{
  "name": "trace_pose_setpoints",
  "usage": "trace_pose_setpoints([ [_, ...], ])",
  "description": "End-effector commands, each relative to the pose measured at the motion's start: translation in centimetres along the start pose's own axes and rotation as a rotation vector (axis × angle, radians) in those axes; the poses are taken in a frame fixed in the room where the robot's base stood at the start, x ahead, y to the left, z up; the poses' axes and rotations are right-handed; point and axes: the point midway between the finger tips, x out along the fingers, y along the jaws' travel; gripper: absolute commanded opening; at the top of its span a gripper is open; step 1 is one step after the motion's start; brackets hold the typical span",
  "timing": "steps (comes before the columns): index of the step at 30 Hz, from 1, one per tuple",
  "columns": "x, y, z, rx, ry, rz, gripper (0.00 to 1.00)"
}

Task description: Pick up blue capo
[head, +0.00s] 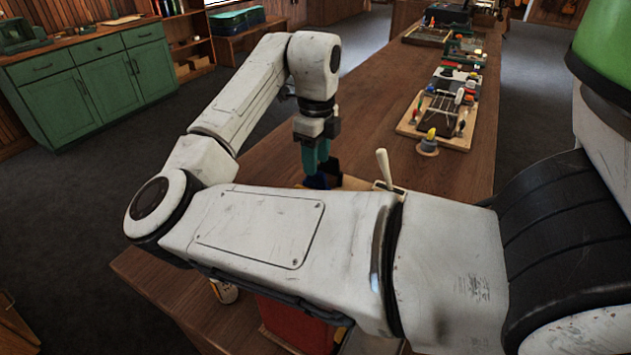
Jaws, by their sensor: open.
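My gripper (318,172) points down over the wooden table, behind my forearm in the head view. Its jaws are open, with teal and dark parts showing below the wrist. A small dark blue thing (315,182), which looks like the blue capo, shows at the fingertips, low over a tan board. I cannot tell whether the fingers touch it or stand around it. Its lower part and much of the area around it are hidden by my arm.
A cream-handled thing (384,168) stands right of my gripper. A tray (405,128) with small coloured parts and a small yellow-topped grey item (429,142) lie farther along the table (365,110). A red thing (295,325) and a can (224,291) show below my arm.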

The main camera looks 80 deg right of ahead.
Motion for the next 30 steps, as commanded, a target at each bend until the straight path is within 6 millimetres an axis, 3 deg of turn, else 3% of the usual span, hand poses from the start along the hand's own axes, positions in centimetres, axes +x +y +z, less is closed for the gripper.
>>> trace_pose_setpoints([
  [12,4.8,-0.1,0.0,-0.001,0.001,-0.001,0.46],
  [20,5.2,-0.1,0.0,-0.001,-0.001,0.000,0.46],
  [30,5.1,-0.1,0.0,-0.001,0.000,0.000,0.15],
])
